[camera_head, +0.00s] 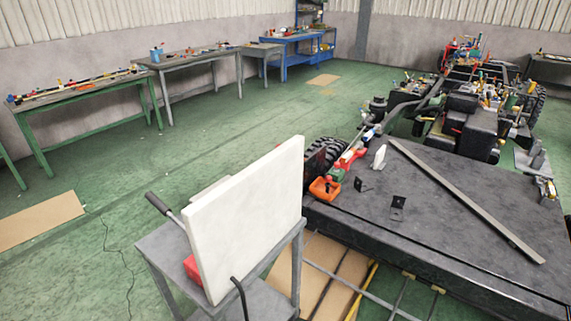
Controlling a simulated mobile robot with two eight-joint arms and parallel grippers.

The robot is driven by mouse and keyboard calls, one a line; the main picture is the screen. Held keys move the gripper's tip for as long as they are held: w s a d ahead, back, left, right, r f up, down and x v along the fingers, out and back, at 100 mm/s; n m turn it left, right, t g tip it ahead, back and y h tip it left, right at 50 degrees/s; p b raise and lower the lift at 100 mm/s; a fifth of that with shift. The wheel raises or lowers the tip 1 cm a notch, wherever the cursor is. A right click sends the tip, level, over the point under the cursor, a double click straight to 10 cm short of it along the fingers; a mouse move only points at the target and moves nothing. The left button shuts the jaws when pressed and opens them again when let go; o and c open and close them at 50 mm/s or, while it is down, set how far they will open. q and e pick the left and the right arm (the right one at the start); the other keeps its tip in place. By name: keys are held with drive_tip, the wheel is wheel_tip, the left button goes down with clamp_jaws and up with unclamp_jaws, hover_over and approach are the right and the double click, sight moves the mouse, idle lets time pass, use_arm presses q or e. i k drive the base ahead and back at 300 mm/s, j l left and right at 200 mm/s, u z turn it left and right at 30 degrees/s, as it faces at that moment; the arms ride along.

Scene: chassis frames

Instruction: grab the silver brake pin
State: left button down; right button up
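I cannot pick out a silver brake pin for certain; any such pin is too small or hidden at this size. A dark grey platform (455,255) at the right carries a long grey metal bar (465,200) lying diagonally. Small black brackets (397,205) and a small pale upright piece (379,156) stand on it left of the bar. An orange and red item (325,187) sits at its left edge. Neither of my grippers shows in the head view.
A grey cart (165,247) with a large white panel (250,215) stands in front. A cluttered vehicle chassis (470,115) is behind the platform. Workbenches with parts, including a green one (85,88) and a blue one (290,42), line the wall. The green floor (215,125) between is mostly clear.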

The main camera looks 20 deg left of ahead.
sight(337, 165)
drive_tip(key=i+l+u, duration=0.15)
drive_tip(key=u, duration=0.3)
drive_tip(key=i+l+u, duration=0.2)
drive_tip(key=u, duration=0.2)
drive_tip(key=i+l+u, duration=0.1)
drive_tip(key=l+u, duration=0.2)
drive_tip(key=u, duration=0.15)
drive_tip(key=i+l+u, duration=0.25)
drive_tip(key=l+u, duration=0.25)
drive_tip(key=l, duration=0.2)
